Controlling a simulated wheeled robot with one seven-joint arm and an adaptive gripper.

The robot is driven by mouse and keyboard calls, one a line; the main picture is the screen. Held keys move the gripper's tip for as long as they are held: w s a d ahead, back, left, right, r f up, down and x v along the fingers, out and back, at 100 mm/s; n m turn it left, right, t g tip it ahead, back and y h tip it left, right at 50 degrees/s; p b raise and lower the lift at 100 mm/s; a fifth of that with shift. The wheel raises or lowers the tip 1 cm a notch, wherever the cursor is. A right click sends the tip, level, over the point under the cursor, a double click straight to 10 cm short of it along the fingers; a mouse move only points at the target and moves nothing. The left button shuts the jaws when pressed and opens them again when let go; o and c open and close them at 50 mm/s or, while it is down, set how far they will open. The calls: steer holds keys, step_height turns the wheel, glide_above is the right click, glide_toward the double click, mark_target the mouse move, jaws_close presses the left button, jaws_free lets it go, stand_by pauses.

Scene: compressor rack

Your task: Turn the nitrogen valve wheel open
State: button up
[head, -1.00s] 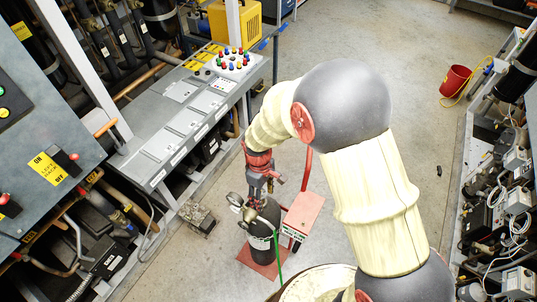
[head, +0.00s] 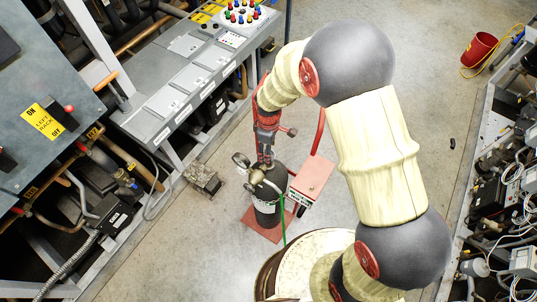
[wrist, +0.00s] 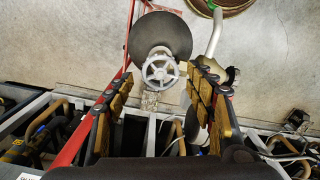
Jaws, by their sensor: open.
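The nitrogen valve wheel (wrist: 160,68) is a small pale grey spoked handwheel on top of a dark gas bottle (wrist: 160,35). In the wrist view it appears between the two finger pads of my gripper (wrist: 161,76), which are wide apart. The wheel looks to be beyond the fingertips; I cannot tell the gap exactly. In the head view my gripper (head: 266,150) points down just above the bottle (head: 267,208), and it hides the wheel. Round gauges (head: 241,160) sit at the bottle's top left.
The bottle stands on a red cart (head: 312,177) with a box and a tall handle beside my gripper. A green hose (head: 282,222) hangs from the gauges. A console (head: 185,85) is at left, a cluttered rack (head: 500,190) at right. A red bucket (head: 480,48) stands on open floor.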

steer(key=shift+f+b, duration=0.35)
steer(key=shift+f, duration=0.6)
steer(key=shift+f+m, duration=0.1)
steer(key=shift+m, duration=0.2)
steer(key=m, duration=2)
steer(key=shift+c, duration=1.4)
steer(key=c, duration=0.6)
